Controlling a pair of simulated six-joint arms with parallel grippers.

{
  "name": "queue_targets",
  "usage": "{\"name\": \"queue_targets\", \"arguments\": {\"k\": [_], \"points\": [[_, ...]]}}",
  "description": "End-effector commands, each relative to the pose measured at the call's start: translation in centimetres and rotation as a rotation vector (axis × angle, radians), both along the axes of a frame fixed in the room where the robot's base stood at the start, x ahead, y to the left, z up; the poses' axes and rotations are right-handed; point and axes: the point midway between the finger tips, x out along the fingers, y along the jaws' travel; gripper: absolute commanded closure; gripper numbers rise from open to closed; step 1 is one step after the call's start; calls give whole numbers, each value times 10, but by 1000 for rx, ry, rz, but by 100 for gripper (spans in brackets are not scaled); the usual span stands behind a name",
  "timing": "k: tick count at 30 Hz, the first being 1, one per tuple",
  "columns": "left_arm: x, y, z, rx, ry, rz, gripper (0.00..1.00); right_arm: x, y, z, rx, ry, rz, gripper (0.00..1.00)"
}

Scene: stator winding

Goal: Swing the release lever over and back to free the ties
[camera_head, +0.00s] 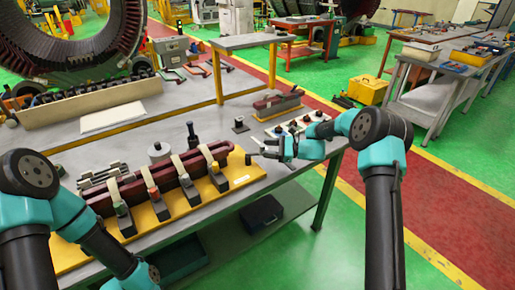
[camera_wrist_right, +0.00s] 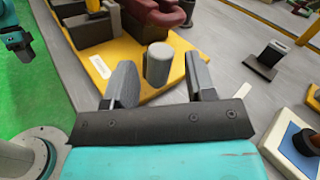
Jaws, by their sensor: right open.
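A yellow fixture (camera_head: 244,176) on the grey bench bears a long dark red coil bar (camera_head: 168,180). Pale ties (camera_head: 207,156) loop over the bar beside several dark clamps with coloured tops. A short upright cylinder (camera_head: 248,160) stands at the fixture's right end; it looks grey in the right wrist view (camera_wrist_right: 158,62). I cannot tell whether it is the release lever. My right gripper (camera_head: 263,149) is open, with its fingers apart on either side of the cylinder in the wrist view; contact does not show.
A black block on a plate (camera_head: 240,125) and a pale board with several small parts (camera_head: 291,127) lie right of the fixture. Another red piece (camera_head: 277,105) sits behind. A grey cylinder (camera_head: 158,151) and rods stand behind the bar. The bench's front edge is close.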

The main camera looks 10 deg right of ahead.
Motion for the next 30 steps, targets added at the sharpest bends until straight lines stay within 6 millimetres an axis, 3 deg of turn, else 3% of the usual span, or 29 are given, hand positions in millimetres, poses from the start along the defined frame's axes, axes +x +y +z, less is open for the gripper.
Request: {"name": "queue_targets", "arguments": {"k": [3, 9, 20, 30], "points": [[0, 0, 0, 0, 0, 0, 57, 6, 19, 0, 2, -1, 2, 49], [0, 0, 0, 0, 0, 0, 57, 13, 38, 0, 1, 0, 1, 49], [0, 0, 0, 0, 0, 0, 57, 15, 42, 0, 0, 0, 0, 49], [0, 0, 0, 0, 0, 0, 57, 15, 42, 0, 1, 0, 0, 82]]}}
